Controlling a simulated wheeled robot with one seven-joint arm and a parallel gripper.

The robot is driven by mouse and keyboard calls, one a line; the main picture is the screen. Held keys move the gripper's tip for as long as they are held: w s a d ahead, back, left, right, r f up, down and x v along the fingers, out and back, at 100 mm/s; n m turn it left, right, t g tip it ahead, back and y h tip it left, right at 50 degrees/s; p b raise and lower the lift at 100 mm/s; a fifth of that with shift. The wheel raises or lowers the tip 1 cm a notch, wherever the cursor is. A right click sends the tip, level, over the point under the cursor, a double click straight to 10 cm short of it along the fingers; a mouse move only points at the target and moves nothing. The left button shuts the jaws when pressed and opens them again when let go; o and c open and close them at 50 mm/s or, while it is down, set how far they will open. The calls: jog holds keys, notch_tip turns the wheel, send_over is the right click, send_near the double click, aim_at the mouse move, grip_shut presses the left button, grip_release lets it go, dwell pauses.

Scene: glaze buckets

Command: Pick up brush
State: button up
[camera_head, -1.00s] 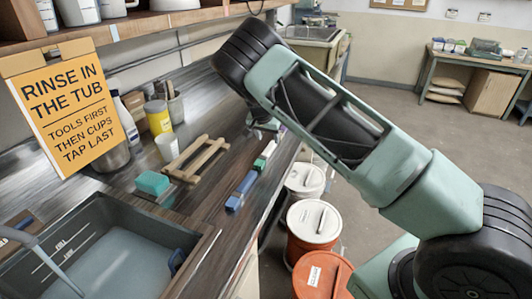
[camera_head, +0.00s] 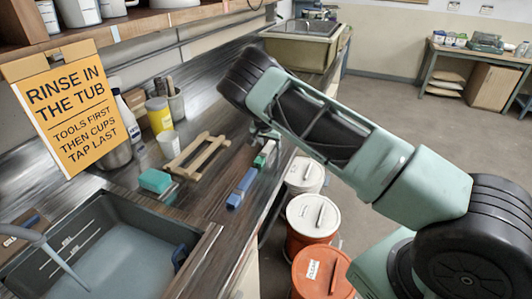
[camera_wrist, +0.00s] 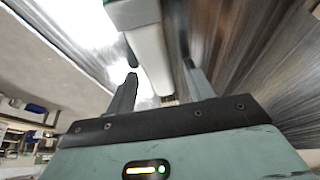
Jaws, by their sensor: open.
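A narrow green-and-white piece (camera_head: 264,154), which looks like the brush, lies near the front edge of the dark counter in the head view. In the wrist view its white length (camera_wrist: 150,50) runs between my fingers, with a green part at the top and a small brownish end low down. My gripper (camera_wrist: 160,70) is open, with one finger on each side of it; I cannot tell whether they touch it. In the head view my gripper is small and partly hidden under my wrist. A long blue piece (camera_head: 241,189) lies just nearer on the counter.
A wooden rack (camera_head: 196,157), a teal sponge (camera_head: 155,181) and a white cup (camera_head: 169,145) stand left of it. A grey tub (camera_head: 187,235) is nearer. Lidded buckets (camera_head: 313,217) stand on the floor beside the counter. An orange sign (camera_head: 67,105) stands at left.

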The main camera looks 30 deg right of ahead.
jog(key=shift+f, duration=0.15)
grip_shut()
